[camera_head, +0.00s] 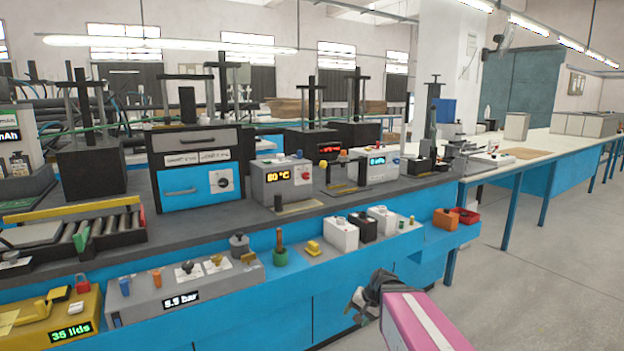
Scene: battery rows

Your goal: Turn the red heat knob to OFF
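A small red knob (305,174) is on the right part of the front of a grey box (285,192). The box's display (277,177) reads 80 °C in amber. The knob is too small for me to read its pointer or any OFF mark. My gripper (355,305) is at the lower middle, in front of the blue bench front. It is below and to the right of the knob, well apart from it, and touches nothing that I can see. Its fingers are small and dark, so I cannot tell whether they are open or shut.
A blue and grey cabinet (196,180) stands left of the box. A stand with orange knobs (346,172) is to its right. White and black batteries (342,234) sit on the lower front shelf, near a green knob (280,255). Floor (530,270) is clear at right.

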